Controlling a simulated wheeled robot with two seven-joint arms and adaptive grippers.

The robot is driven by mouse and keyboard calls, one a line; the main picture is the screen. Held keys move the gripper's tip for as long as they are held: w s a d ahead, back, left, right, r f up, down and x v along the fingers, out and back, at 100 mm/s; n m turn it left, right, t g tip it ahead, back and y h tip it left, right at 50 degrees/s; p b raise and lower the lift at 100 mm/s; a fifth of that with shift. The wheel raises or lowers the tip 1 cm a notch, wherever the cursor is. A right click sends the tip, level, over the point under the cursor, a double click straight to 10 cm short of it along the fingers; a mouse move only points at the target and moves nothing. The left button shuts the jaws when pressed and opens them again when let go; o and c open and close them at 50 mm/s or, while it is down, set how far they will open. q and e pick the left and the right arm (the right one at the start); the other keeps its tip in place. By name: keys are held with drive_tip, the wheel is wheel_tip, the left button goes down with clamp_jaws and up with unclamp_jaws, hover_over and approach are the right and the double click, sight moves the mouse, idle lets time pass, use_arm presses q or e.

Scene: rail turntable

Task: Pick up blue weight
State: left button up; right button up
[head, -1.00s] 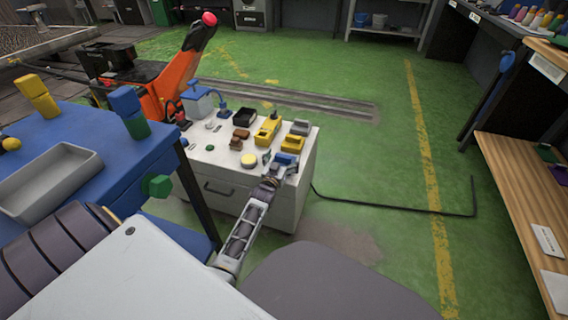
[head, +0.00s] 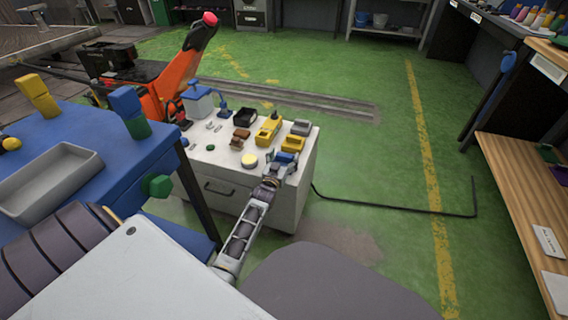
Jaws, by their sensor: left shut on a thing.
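The blue weight (head: 287,157) is a small blue block at the near right corner of the white cabinet's top (head: 222,161). My left gripper (head: 281,164) is at that corner, shut on the blue weight. The fingers hide part of the weight, and I cannot tell whether it still touches the top. My right gripper is not in view.
Close by on the cabinet stand a yellow block (head: 292,144), a grey block (head: 300,128), a yellow piece (head: 267,131) and a round yellow-topped piece (head: 249,160). A blue table (head: 120,160) with a grey tray (head: 52,182) is at left. Green floor (head: 370,170) at right is open.

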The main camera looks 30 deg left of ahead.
sight(284, 155)
use_arm(q)
drive_tip(key=shift+r, duration=0.4)
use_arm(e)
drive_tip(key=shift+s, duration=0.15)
use_arm(q)
drive_tip(key=shift+r, duration=0.15)
drive_tip(key=shift+r+p, duration=0.7)
drive_tip(key=shift+r, duration=0.2)
wheel_tip(284, 155, up, 4)
drive_tip(key=shift+r+p, duration=0.25)
drive_tip(key=shift+p, duration=0.85)
drive_tip(key=shift+r+p, duration=0.65)
drive_tip(key=shift+r, duration=0.85)
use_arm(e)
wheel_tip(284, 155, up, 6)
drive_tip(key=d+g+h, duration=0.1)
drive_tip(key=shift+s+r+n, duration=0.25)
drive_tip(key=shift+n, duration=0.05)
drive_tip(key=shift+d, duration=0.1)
use_arm(q)
drive_tip(key=shift+d+r, duration=0.1)
drive_tip(key=shift+r, duration=0.05)
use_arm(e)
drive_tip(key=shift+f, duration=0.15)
